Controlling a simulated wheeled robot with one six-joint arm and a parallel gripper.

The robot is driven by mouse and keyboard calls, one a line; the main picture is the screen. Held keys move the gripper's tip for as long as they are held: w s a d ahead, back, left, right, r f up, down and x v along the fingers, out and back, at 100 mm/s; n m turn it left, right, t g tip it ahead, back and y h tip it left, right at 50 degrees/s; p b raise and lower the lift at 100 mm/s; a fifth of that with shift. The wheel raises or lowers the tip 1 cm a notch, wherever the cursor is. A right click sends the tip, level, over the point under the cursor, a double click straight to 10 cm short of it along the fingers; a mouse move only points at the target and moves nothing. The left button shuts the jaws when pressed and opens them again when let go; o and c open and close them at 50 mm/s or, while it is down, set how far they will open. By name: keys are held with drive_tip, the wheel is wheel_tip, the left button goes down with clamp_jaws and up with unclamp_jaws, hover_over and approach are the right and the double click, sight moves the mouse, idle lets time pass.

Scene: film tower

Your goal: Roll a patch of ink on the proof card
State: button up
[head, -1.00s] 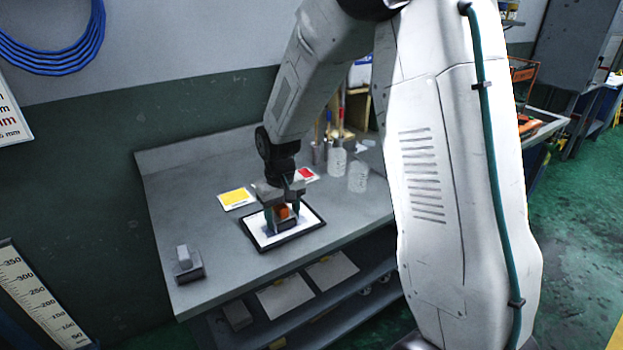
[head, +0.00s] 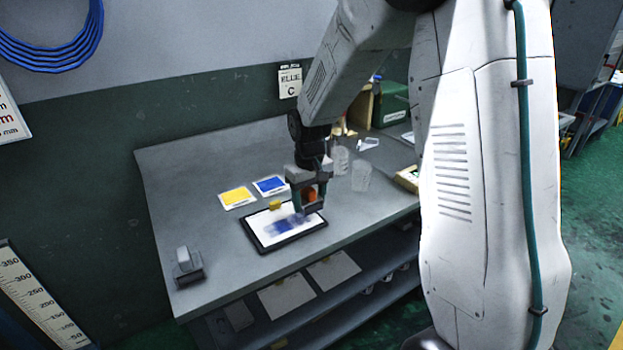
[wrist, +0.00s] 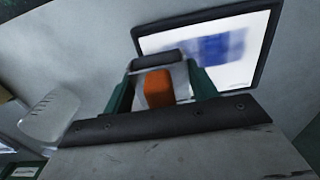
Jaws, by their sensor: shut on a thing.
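The proof card (head: 268,234) is white and lies in a dark frame on the bench. A smeared blue ink patch (head: 288,223) shows on it, and this patch also shows in the wrist view (wrist: 212,47). My gripper (head: 309,205) is shut on the roller, whose orange handle (wrist: 157,88) sits between the green fingers. The dark roller (wrist: 158,60) shows at the near edge of the card in the wrist view. In the head view my gripper is over the card's right end. I cannot tell whether the roller touches the card.
A yellow swatch card (head: 237,197) and a blue one (head: 270,185) lie behind the frame. A grey block (head: 186,266) stands at the bench's front left. Clear jars (head: 360,175) stand to the right of my gripper.

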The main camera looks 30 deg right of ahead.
sight(310, 189)
drive_tip(key=shift+r, duration=2.95)
